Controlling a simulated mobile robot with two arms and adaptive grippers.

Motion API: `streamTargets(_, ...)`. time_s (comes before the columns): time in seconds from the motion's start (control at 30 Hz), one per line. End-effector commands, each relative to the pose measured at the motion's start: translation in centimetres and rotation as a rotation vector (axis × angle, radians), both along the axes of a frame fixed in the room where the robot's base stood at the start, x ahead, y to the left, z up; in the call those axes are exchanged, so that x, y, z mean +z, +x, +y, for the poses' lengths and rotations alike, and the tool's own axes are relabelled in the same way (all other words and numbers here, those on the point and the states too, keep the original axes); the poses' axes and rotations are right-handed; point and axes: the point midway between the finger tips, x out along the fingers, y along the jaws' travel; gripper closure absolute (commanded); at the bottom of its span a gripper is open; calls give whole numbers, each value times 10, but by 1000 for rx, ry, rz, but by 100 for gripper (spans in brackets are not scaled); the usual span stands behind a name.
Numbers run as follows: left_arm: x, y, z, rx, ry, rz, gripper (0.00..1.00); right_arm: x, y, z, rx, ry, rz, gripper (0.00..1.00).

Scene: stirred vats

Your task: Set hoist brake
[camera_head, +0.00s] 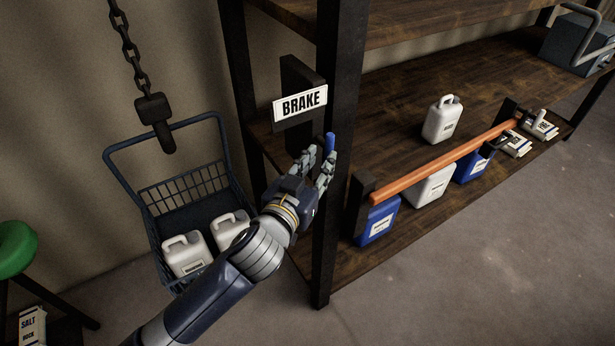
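A white sign reading BRAKE (300,102) is on a dark plate at the left shelf post. A small blue handle end (331,141) shows below the sign, at the tip of one finger of my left gripper. My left gripper (314,161) is raised in front of the post, its two fingers apart with a gap between them. The rest of the blue handle is hidden, and I cannot tell whether the finger touches it. A hoist chain with a dark hook block (154,112) hangs above a blue basket (158,226) holding white jugs. My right gripper is out of view.
The wooden shelf (395,105) holds a white jug (442,119). An orange rail (440,162) runs along its front, above blue and white jugs and bags. A green stool (15,243) stands at far left. The floor at right is clear.

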Motion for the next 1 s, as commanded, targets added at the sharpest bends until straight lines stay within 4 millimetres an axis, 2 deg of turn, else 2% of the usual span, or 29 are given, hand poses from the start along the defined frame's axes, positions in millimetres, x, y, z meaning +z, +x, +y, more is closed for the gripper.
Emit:
streamTargets(0.03,0,-11,4,0,0,2,74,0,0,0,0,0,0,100)
streamTargets(0.13,2,-29,10,-1,0,1,74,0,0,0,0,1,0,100)
streamTargets(0.33,5,-49,18,0,1,1,74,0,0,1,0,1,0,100)
streamTargets(0.9,6,-54,20,0,1,0,74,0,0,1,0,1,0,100)
streamTargets(1.0,-1,-52,21,3,7,8,74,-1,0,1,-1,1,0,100)
